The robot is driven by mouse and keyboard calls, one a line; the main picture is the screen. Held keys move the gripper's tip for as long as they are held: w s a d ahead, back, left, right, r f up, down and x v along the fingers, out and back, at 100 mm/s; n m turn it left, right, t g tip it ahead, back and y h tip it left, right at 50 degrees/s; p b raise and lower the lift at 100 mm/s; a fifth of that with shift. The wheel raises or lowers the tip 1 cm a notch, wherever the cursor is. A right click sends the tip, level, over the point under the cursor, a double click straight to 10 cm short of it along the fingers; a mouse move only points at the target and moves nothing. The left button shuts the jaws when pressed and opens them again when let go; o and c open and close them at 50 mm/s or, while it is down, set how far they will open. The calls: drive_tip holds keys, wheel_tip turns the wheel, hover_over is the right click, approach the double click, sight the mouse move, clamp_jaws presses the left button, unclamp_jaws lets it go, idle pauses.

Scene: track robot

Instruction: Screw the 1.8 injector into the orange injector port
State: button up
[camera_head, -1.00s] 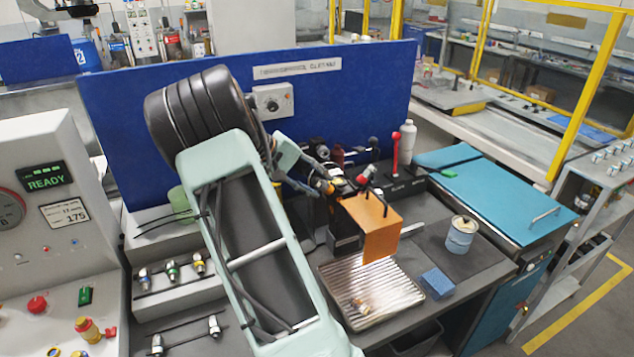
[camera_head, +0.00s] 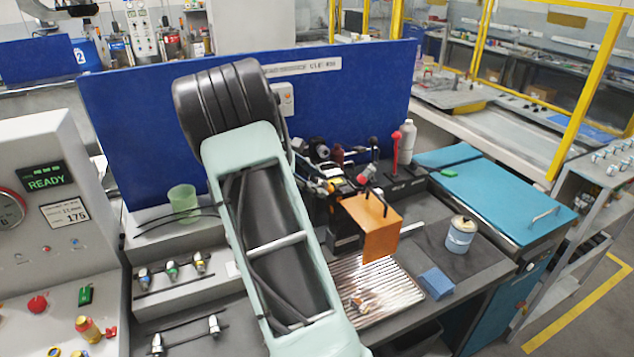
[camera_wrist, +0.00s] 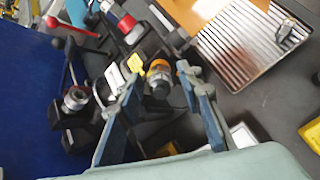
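My gripper (camera_wrist: 161,78) is in the wrist view with its two blue-grey fingers apart. Between the fingers is a dark, round injector-like part (camera_wrist: 159,86) with an orange ring (camera_wrist: 159,66) behind it. Narrow gaps seem to show on both sides of the part, so the fingers look open around it. Whether the part is threaded into the orange ring cannot be told. A yellow tag (camera_wrist: 135,63) is beside the ring. In the head view my arm hides part of the bench, and the fingers are too small to judge there. No 1.8 marking is legible.
An orange plate (camera_head: 371,228) and a ribbed metal tray (camera_head: 372,290) are right of the fixture. Injectors stand in an upper rack (camera_head: 160,285) and a lower rack at left. A green cup (camera_head: 183,203), a can (camera_head: 460,236) and a blue block (camera_head: 436,283) stand on the bench.

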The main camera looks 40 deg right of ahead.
drive_tip(key=n, duration=0.6)
drive_tip(key=shift+n, duration=0.3)
drive_tip(key=n, duration=0.5)
idle(0.6)
clamp_jaws()
idle(0.4)
